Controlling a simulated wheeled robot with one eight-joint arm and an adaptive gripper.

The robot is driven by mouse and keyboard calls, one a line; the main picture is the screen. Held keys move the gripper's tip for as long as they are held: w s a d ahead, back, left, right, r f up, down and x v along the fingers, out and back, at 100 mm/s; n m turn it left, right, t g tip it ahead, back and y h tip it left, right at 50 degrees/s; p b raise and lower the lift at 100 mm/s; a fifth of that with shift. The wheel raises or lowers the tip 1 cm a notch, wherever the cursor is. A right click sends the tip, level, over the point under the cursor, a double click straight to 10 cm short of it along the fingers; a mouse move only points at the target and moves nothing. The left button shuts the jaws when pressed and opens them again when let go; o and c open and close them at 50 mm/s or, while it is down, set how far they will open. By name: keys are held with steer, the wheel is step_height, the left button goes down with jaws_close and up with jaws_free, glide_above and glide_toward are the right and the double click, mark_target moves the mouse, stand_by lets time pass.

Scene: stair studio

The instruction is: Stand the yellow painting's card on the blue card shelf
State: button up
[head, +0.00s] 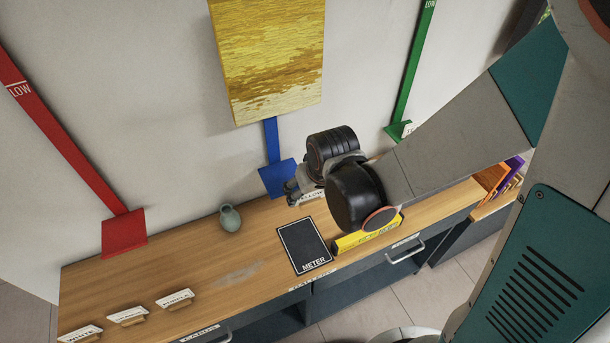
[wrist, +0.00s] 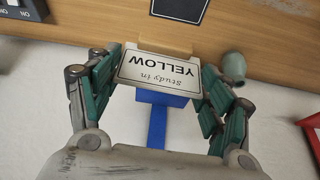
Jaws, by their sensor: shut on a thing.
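The yellow painting (head: 268,55) hangs on the wall above a blue strip that ends in the blue card shelf (head: 272,181). My gripper (head: 300,191) is at the shelf's right front, above the wooden counter. In the wrist view my gripper (wrist: 162,68) is shut on the white card (wrist: 160,70) reading "Study in YELLOW", with its pale wooden base. The card also shows partly in the head view (head: 312,197). In the wrist view the card overlaps part of the blue shelf (wrist: 160,98); I cannot tell whether they touch.
A green vase (head: 230,217) stands on the counter left of the blue shelf. A black METER mat (head: 305,245) and a yellow box (head: 368,235) lie nearer the front. Several white cards (head: 127,315) stand at the front left. Red (head: 123,232) and green (head: 398,130) shelves flank the blue one.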

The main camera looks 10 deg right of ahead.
steer(key=shift+s+a+r+p, duration=0.4)
steer(key=shift+s+a+r, duration=0.35)
steer(key=shift+a+r, duration=0.3)
steer(key=shift+w+a+f, duration=0.25)
steer(key=shift+w+a, duration=0.3)
steer(key=shift+w, duration=1.3)
steer(key=shift+w+a+f, duration=0.3)
steer(key=shift+w+a, duration=0.2)
steer(key=shift+w, duration=1.4)
steer(key=shift+w+a+f, duration=0.25)
steer(key=shift+w+a, duration=0.3)
steer(key=shift+w, duration=1.3)
steer(key=shift+w+f+b, duration=0.15)
steer(key=shift+f+b, duration=0.1)
steer(key=shift+b, duration=0.05)
steer(key=shift+f+b, duration=0.85)
steer(key=shift+f, duration=0.05)
steer(key=shift+f, duration=0.1)
steer(key=o, duration=1)
steer(key=v, duration=0.7)
steer(key=shift+r, duration=0.2)
